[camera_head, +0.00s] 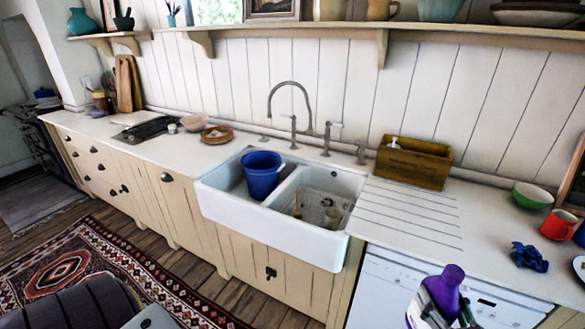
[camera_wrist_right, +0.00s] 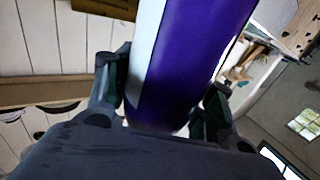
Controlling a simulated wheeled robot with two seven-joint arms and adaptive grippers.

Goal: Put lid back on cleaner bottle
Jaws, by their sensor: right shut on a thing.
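A purple cleaner bottle (camera_head: 446,284) is at the bottom right of the head view, in front of the white dishwasher. My right gripper (camera_head: 432,312) is shut around it. In the right wrist view the bottle (camera_wrist_right: 190,60) fills the upper middle, purple with a white band along one side. The fingers of my right gripper (camera_wrist_right: 162,98) lie on either side of it. I cannot make out a separate lid in either view. My left gripper is not in view.
The white sink (camera_head: 225,208) holds a blue bucket (camera_head: 262,174) and a brush. A wooden crate (camera_head: 412,164) stands behind the grooved drainer. A dark blue cloth (camera_head: 529,257), green bowl (camera_head: 532,195) and red mug (camera_head: 558,225) are at the right. The drainer's worktop is clear.

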